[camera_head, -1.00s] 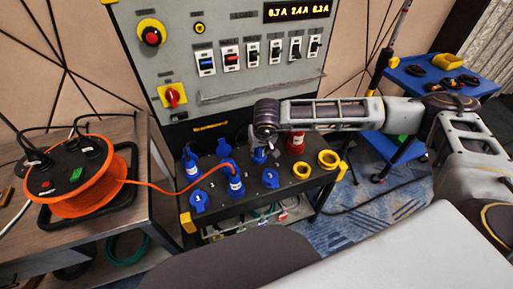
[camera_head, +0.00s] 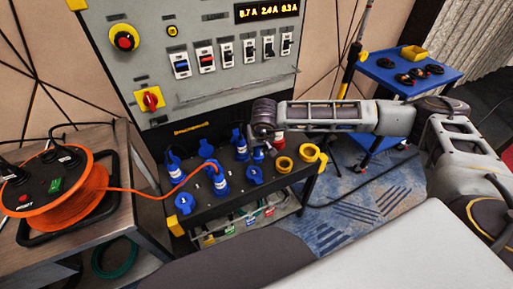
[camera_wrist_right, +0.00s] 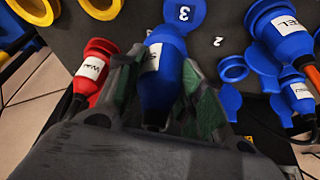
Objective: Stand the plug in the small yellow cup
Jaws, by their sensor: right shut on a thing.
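My right gripper (camera_wrist_right: 155,95) is shut on a blue plug (camera_wrist_right: 163,70) with a white label, among the sockets beside the lid marked 3 (camera_wrist_right: 183,12). The wrist view cannot tell whether its tip is clear of the panel. In the head view the arm's wrist hides much of the gripper (camera_head: 260,148). Two yellow cups, the left one (camera_head: 284,165) and the right one (camera_head: 309,152), stand side by side to the right; the left one looks slightly smaller. Both appear empty. They also show at the top left of the wrist view (camera_wrist_right: 100,8). My left gripper is out of view.
A red plug (camera_head: 279,141) stands close beside the held plug. Several other blue plugs (camera_head: 208,149) stand upright to the left, one with an orange cable to the reel (camera_head: 65,205). Behind rises the grey switch panel (camera_head: 215,85); a blue cart (camera_head: 405,72) is farther right.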

